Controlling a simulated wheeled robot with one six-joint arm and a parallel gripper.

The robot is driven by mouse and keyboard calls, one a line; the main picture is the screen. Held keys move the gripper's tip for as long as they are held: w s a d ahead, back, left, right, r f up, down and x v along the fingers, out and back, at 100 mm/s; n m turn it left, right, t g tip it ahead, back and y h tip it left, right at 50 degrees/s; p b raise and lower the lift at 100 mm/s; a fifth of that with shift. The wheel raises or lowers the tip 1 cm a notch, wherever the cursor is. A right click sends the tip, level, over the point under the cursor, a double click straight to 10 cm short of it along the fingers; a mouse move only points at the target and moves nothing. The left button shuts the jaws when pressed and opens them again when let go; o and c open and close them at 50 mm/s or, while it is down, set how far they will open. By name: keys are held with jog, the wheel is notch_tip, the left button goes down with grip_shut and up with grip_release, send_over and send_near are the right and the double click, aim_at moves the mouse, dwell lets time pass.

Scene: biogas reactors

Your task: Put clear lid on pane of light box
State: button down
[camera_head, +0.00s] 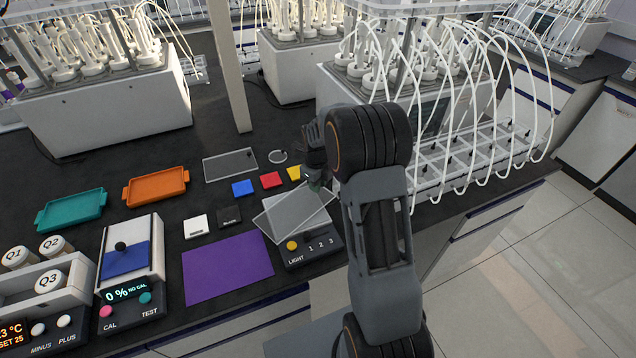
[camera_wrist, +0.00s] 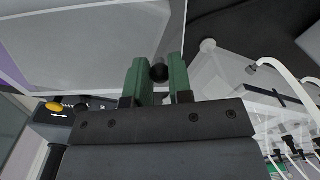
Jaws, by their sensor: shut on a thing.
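The light box (camera_head: 312,250) is a dark box near the table's front edge, with a yellow button and the numbers 1, 2, 3. The clear lid (camera_head: 283,209), a see-through sheet, overlaps its pale pane and is turned relative to the box. My gripper (camera_head: 316,184) is at the lid's far right edge. In the wrist view, its green fingers (camera_wrist: 160,75) are shut on a small black knob at the edge of the lid (camera_wrist: 90,50). The box's yellow button (camera_wrist: 54,106) shows at left there. I cannot tell whether the lid touches the pane.
A purple mat (camera_head: 227,268) lies left of the light box. Blue (camera_head: 243,188), red (camera_head: 271,180) and yellow (camera_head: 294,173) squares lie behind it, near another clear rectangular piece (camera_head: 230,165). Reactors with white tubes (camera_head: 440,160) stand close at right.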

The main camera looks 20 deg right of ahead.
jog(key=c, duration=1)
grip_release()
jog(key=shift+r, duration=0.1)
jog(key=s+a+r+n, duration=0.1)
jog(key=s+r+n, duration=0.15)
jog(key=r, duration=0.55)
jog(key=s+a+r+n, duration=0.2)
jog(key=r+n, duration=0.2)
jog(key=r, duration=0.3)
jog(key=shift+s+a+f+n+t+b, duration=0.15)
jog(key=shift+s+a+n+t, duration=0.6)
jog(key=shift+s+n, duration=2.65)
jog(key=shift+s+a+r+n+t+b, duration=0.1)
jog(key=shift+s+a+n+t, duration=0.65)
jog(key=shift+s+n, duration=2.7)
jog(key=shift+s+a+f+n+t+b, duration=0.15)
jog(key=shift+s+a+n+t, duration=1.2)
jog(key=shift+n, duration=3.55)
jog(key=shift+s+d+r+g, duration=0.1)
jog(key=shift+s+d+g, duration=0.4)
jog(key=shift+g, duration=0.35)
